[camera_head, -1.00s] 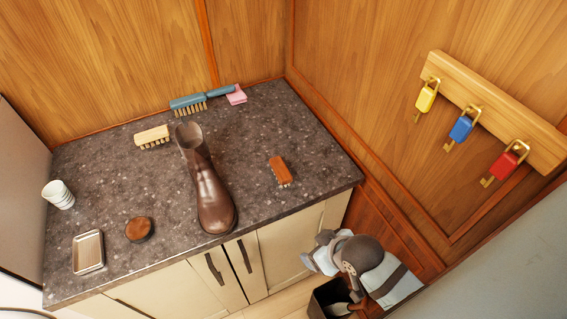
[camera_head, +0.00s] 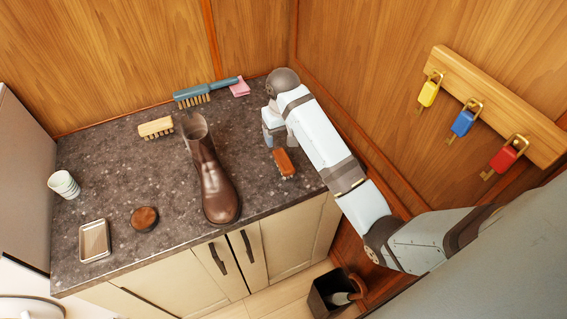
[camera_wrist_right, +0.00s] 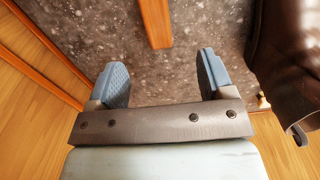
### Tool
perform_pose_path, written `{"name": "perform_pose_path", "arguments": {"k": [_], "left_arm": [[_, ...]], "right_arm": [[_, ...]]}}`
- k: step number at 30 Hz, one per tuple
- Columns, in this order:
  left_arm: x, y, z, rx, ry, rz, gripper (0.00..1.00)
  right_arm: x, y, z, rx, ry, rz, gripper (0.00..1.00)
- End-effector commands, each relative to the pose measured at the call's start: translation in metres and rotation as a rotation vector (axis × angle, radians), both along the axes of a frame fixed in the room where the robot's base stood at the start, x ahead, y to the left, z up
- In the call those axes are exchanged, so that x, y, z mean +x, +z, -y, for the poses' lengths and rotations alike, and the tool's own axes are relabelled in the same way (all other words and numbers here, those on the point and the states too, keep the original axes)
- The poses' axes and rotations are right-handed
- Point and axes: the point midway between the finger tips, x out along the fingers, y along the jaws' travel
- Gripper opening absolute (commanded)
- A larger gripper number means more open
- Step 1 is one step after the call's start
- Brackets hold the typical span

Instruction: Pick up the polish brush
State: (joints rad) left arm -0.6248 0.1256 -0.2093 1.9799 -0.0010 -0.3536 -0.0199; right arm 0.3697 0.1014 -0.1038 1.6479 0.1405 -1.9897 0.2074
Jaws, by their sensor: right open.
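A red-brown brush (camera_head: 284,163) with its bristles down lies on the dark speckled counter, right of the boot. A cream brush (camera_head: 155,127) and a blue long-handled brush (camera_head: 205,92) lie farther back; no label shows which is the polish brush. My right gripper (camera_head: 273,133) is open and empty, just behind and above the red-brown brush. In the right wrist view, the end of the red-brown brush (camera_wrist_right: 155,22) shows ahead of the gap between the blue fingers (camera_wrist_right: 163,78), apart from both. My left gripper is not in view.
A brown boot (camera_head: 212,180) stands left of the red-brown brush and also shows in the right wrist view (camera_wrist_right: 290,50). A paper cup (camera_head: 64,184), metal tray (camera_head: 94,240), round brown tin (camera_head: 144,218) and pink block (camera_head: 239,88) are on the counter. Wood walls border it.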

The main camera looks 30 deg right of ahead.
Motion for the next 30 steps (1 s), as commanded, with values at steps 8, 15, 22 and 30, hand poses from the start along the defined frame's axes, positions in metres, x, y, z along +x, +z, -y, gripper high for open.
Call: {"name": "perform_pose_path", "arguments": {"k": [8, 15, 22, 30], "left_arm": [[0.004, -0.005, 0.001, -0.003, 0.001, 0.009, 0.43], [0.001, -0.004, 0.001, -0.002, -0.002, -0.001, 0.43], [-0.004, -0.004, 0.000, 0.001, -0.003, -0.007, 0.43], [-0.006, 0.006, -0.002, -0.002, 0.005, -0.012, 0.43]], "right_arm": [[0.015, -0.007, 0.001, 0.004, -0.015, -0.019, 0.74], [0.014, -0.050, 0.002, 0.002, -0.015, -0.020, 0.74], [0.015, -0.074, 0.002, 0.003, -0.014, -0.017, 0.74], [0.009, -0.105, 0.008, 0.002, -0.014, -0.020, 0.74]]}}
